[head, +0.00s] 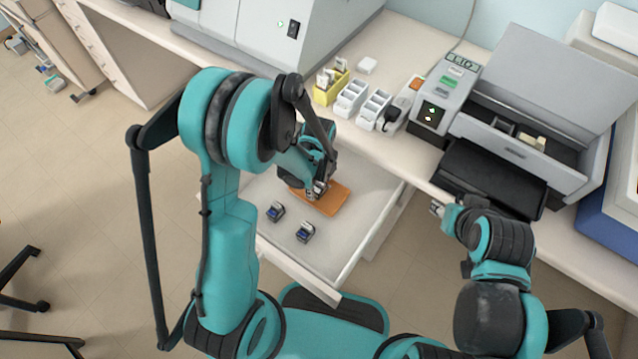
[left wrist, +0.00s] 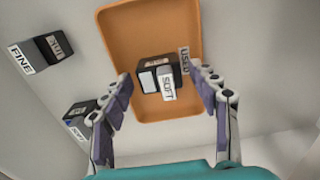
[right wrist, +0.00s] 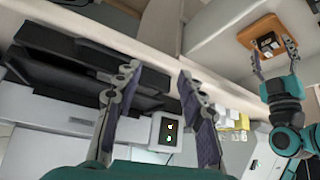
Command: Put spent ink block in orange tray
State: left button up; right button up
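The orange tray (head: 331,203) lies in the open white drawer; it also shows in the left wrist view (left wrist: 150,22) and right wrist view (right wrist: 247,38). A dark ink block labelled SOFT (left wrist: 160,73) sits on the tray's floor, beside the tray's USED label. My left gripper (left wrist: 163,82) is open over the tray, its fingers on either side of the block with gaps between. In the head view my left gripper (head: 317,193) largely hides that block. My right gripper (head: 437,208) is open and empty near the counter's front edge; its spread fingers show in the right wrist view (right wrist: 157,75).
Two more ink blocks stand in the drawer left of the tray: one labelled FINE (left wrist: 42,52) and one labelled SOFT (left wrist: 80,118). The counter holds a yellow rack (head: 330,92), white racks (head: 350,98) and a grey device (head: 445,92). The drawer's front wall (head: 295,268) is raised.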

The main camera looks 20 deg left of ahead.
pick_arm(q)
jog(key=shift+r, duration=0.25)
jog(key=s+a+r+n+t+p, duration=0.1)
jog(key=s+r+n+p, duration=0.2)
jog(key=r, duration=0.7)
jog(key=s+a+r+n+t+p, duration=0.15)
jog(key=r+n, duration=0.35)
jog(key=r, duration=0.5)
jog(key=s+a+r+n+t, duration=0.1)
jog(key=s+r+n+t, duration=0.3)
jog(key=n, duration=1)
jog(key=shift+s+a+r+t, duration=0.35)
jog(key=shift+s+r, duration=0.65)
jog(key=shift+r, duration=0.25)
